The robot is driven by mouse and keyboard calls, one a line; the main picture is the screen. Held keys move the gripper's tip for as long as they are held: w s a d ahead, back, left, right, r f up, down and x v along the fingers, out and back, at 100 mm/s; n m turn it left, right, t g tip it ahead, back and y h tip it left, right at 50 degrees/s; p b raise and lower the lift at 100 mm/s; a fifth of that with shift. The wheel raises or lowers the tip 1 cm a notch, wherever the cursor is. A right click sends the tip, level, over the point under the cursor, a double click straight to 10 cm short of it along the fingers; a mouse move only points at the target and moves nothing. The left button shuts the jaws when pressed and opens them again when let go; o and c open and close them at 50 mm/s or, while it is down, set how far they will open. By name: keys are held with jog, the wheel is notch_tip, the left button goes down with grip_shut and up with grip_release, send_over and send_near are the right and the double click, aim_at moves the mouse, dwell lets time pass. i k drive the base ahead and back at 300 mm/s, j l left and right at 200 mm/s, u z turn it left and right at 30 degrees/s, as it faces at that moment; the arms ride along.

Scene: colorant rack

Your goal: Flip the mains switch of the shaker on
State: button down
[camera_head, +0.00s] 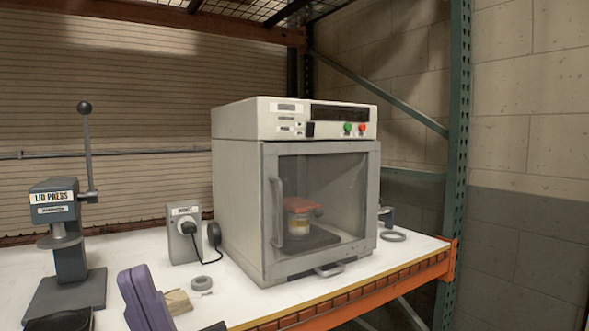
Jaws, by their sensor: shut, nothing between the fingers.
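The shaker (240,190) is a light grey cabinet on the white shelf, with a closed glass door and a handle on the door's left side. A small dark switch (310,129) sits on its upper front panel, left of a green button (348,128) and a red button (362,128). I take it to be the mains switch; its position is too small to tell. The display (340,113) is dark. Behind the glass stands a can (298,222) under a reddish clamp. I cannot make out my gripper in this view.
A lid press (60,235) with a tall lever stands at left. A grey socket box (178,246) with a black plug and cable is just left of the shaker. A purple object (146,298) stands at the front edge. A green rack post (455,150) rises at right.

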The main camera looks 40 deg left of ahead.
aim_at(310, 130)
jog(key=i+u, duration=0.3)
jog(key=i, duration=0.15)
jog(key=i+u, duration=0.25)
jog(key=i, duration=0.15)
